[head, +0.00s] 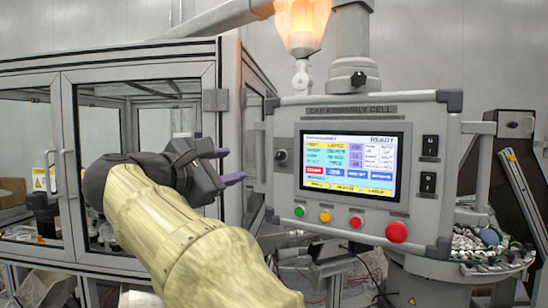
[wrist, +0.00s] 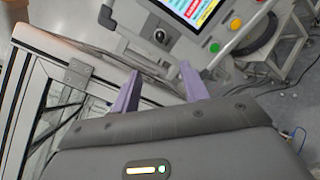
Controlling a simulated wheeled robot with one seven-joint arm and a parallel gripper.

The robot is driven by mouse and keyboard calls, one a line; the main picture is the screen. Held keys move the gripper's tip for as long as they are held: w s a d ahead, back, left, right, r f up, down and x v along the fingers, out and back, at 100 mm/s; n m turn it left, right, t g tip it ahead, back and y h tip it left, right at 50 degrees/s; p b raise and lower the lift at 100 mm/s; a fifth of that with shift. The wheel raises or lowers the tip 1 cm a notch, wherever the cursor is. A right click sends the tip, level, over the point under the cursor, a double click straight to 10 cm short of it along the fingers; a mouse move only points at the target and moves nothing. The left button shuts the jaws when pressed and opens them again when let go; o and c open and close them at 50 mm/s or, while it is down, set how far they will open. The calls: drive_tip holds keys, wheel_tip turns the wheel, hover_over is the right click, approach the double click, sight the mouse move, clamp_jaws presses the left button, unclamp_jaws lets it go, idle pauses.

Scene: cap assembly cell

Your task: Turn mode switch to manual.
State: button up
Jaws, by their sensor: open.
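A small black rotary knob (head: 281,156) sits on the left side of the control panel (head: 292,190), beside the lit screen; it is probably the mode switch, but its label and setting are too small to read. It also shows in the wrist view (wrist: 160,36), beyond my fingertips. My gripper (head: 230,165) is open and empty, its purple fingers pointing at the panel's left edge, apart from the knob. Both fingers also show in the wrist view (wrist: 159,75). The touchscreen (head: 350,164) reads READY.
Green, yellow and red buttons and a larger red button (head: 397,232) line the panel's lower edge. Two black rocker switches (head: 429,163) sit at its right. A glazed metal-framed enclosure (head: 68,160) stands left, close to my arm. An orange-lit lamp (head: 301,25) is above.

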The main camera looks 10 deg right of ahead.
sight(277, 157)
drive_tip(key=p+x, duration=0.6)
drive_tip(key=x, duration=1)
drive_tip(key=shift+w+d, duration=0.1)
drive_tip(key=shift+d, duration=0.05)
drive_tip(key=shift+c, duration=0.4)
clamp_jaws()
drive_tip(key=shift+f, duration=0.1)
